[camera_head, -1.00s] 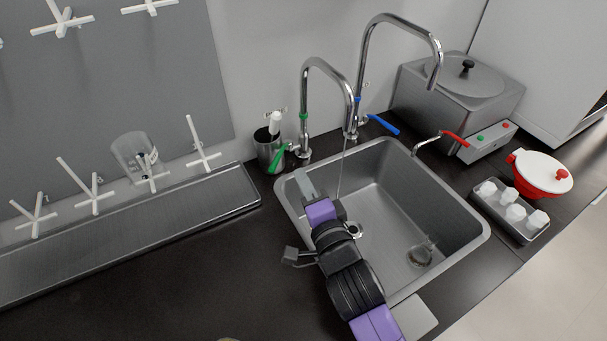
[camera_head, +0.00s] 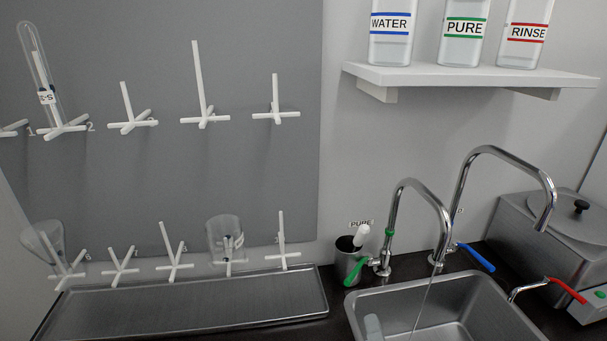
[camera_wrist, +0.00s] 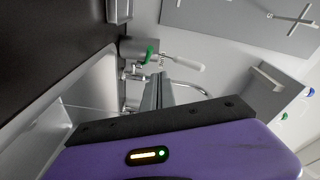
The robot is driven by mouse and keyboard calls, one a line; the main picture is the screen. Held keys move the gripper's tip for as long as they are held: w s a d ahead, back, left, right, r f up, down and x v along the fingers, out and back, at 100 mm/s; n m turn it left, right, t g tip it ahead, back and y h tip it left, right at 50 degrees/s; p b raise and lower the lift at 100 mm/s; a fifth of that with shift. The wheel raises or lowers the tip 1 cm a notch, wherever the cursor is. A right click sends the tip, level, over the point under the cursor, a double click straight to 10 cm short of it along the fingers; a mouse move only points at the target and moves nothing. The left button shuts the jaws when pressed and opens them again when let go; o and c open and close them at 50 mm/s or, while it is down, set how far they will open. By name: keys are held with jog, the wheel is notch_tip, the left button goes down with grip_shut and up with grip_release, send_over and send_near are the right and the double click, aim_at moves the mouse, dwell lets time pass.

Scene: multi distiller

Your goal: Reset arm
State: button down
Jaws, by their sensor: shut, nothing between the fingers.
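My gripper (camera_wrist: 158,92) shows in the wrist view with its purple body and dark bar across the lower middle. Its two grey fingers are together, with nothing seen between them. They point towards the taps and the wall. The rest of my arm is outside that view.
A thin water stream (camera_head: 424,303) falls from the green-handled tap (camera_head: 392,232) into the sink. A blue-handled tap (camera_head: 470,175) stands beside it. A rack of glassware (camera_head: 225,235) and a bottle shelf (camera_head: 460,78) are on the wall. A metal tray (camera_head: 190,305) lies below.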

jog(key=s+d+n, duration=0.2)
jog(key=s+n, duration=0.2)
jog(key=s, duration=0.4)
jog(key=s+d+f+n, duration=0.1)
jog(key=s+n, duration=0.3)
jog(key=s, duration=0.4)
jog(key=s+d+f+n+g, duration=0.1)
jog(key=s+d+n, duration=0.1)
jog(key=s+n, duration=0.3)
jog(key=shift+s+d+f, duration=0.15)
jog(key=shift+s+d, duration=0.05)
jog(key=shift+s, duration=0.6)
jog(key=shift+s+d+f, duration=0.1)
jog(key=shift+s+d, duration=0.1)
jog(key=shift+s, duration=0.6)
jog(key=s+d+f+g, duration=0.1)
jog(key=s+f+g, duration=0.1)
jog(key=s, duration=0.5)
jog(key=shift+s+d+f, duration=0.25)
